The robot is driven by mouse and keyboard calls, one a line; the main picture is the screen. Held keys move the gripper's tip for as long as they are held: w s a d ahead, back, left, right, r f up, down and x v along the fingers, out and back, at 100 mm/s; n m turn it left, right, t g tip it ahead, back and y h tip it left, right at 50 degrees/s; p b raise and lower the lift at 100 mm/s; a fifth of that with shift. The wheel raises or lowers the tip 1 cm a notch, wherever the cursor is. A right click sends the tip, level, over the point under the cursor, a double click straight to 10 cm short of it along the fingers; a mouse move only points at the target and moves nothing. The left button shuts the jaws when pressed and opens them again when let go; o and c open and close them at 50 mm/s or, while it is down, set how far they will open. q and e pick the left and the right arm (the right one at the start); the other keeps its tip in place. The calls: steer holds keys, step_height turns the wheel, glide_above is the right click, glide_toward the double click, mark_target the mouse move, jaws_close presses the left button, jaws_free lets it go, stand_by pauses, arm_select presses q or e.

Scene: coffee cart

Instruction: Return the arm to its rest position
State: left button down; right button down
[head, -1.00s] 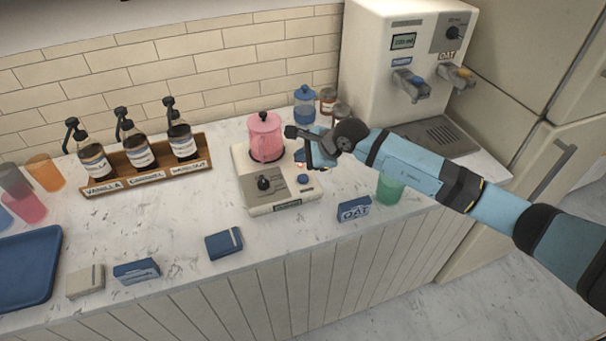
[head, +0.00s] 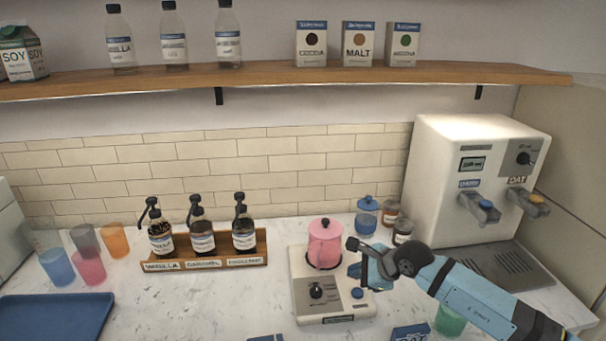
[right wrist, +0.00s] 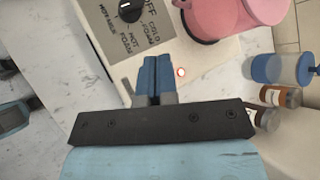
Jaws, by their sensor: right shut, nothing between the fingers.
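My right arm comes in from the right in the head view. Its gripper (head: 356,270) is beside the white frother base (head: 322,315), on its right side. In the right wrist view the two blue fingers (right wrist: 155,78) are pressed together with nothing between them. The pink pitcher (head: 325,243) stands upright on the base, left of the gripper and apart from it. A small red light (right wrist: 181,72) shows on the base in the right wrist view.
A syrup rack (head: 205,262) holds three pump bottles. Several coloured cups and a blue tray (head: 55,318) are at left. A milk dispenser (head: 475,150) stands at right, a green cup (head: 450,322) in front. Jars (head: 390,213) stand behind the gripper. A shelf (head: 290,78) runs above.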

steer(key=s+a+m+t+y+p, duration=0.1)
steer(key=s+a+m+t+y, duration=0.1)
steer(key=s+a+m+y, duration=0.45)
steer(key=s+a+m+t+y+p, duration=0.1)
steer(key=s+a+m+t, duration=0.15)
steer(key=s+m, duration=0.65)
steer(key=s+d+f+m+h, duration=0.3)
steer(key=s+f+m, duration=0.2)
steer(key=m, duration=0.6)
steer(key=s+d+f+m+h, duration=0.4)
steer(key=s+f+m, duration=0.1)
steer(key=m, duration=0.7)
steer(key=s+d+f+m+h+p, duration=0.1)
steer(key=s+d+f+m+h, duration=0.2)
steer(key=s+m, duration=0.4)
step_height(320, 180, down, 3)
steer(key=m+h, duration=0.1)
steer(key=m, duration=0.3)
steer(key=shift+s+d+m, duration=0.35)
steer(key=shift+d, duration=0.05)
steer(key=shift+r+h, duration=0.1)
steer(key=shift+h, duration=0.15)
stand_by(0.7)
